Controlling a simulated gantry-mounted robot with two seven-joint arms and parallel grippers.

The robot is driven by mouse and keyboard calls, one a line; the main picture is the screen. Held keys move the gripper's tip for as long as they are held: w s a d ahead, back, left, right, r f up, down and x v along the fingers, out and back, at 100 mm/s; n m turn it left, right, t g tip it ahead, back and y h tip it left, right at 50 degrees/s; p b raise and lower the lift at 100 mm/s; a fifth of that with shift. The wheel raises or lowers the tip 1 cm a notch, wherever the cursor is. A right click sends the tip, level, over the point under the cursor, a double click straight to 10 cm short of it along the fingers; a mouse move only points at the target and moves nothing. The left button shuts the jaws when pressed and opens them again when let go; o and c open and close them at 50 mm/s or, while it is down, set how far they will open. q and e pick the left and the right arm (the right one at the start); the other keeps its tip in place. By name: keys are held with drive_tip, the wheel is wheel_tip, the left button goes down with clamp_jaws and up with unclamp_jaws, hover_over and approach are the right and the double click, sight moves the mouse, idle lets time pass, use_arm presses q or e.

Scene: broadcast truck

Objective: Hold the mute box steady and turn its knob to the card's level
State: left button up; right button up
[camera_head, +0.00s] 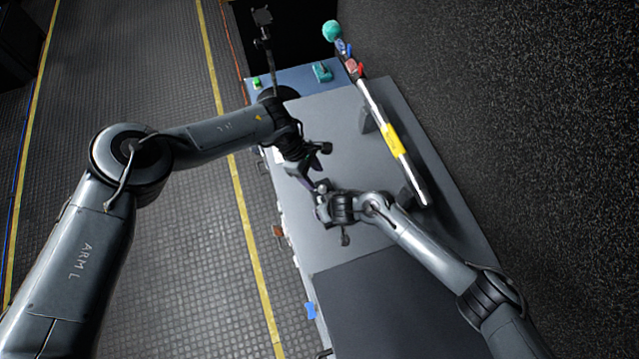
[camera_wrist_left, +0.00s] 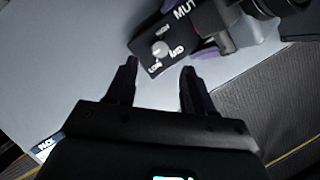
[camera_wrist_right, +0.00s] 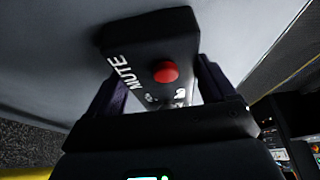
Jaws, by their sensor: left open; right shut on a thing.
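The black mute box (camera_wrist_left: 205,36) shows in the left wrist view with a pale grey knob (camera_wrist_left: 160,48) beside the words LOW and MID. I cannot tell where the knob points. My right gripper is shut on the box, its fingers on both sides, and the box's red button (camera_wrist_right: 166,72) shows in the right wrist view. My left gripper (camera_wrist_left: 158,67) is open, its fingertips spread just short of the knob and apart from it. A small card (camera_wrist_left: 46,148) with dark lettering lies at the lower left of the left wrist view; its word looks upside down and is partly cut off.
A long pole with a yellow band (camera_head: 392,139) and a teal fuzzy end (camera_head: 332,30) rests along the right of the grey counter (camera_head: 330,115). A teal item (camera_head: 322,71) sits at the back. The counter's left edge is close to both grippers.

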sight(321, 189)
use_arm(q)
drive_tip(key=shift+x, duration=3.05)
clamp_jaws()
drive_tip(key=shift+n, duration=0.4)
drive_tip(key=n+t, duration=0.1)
drive_tip(key=n, duration=0.1)
drive_tip(key=shift+s+n, duration=0.2)
drive_tip(key=shift+n, duration=0.2)
drive_tip(key=shift+s+n+t, duration=0.1)
drive_tip(key=shift+n+t, duration=0.9)
drive_tip(key=shift+n, duration=1)
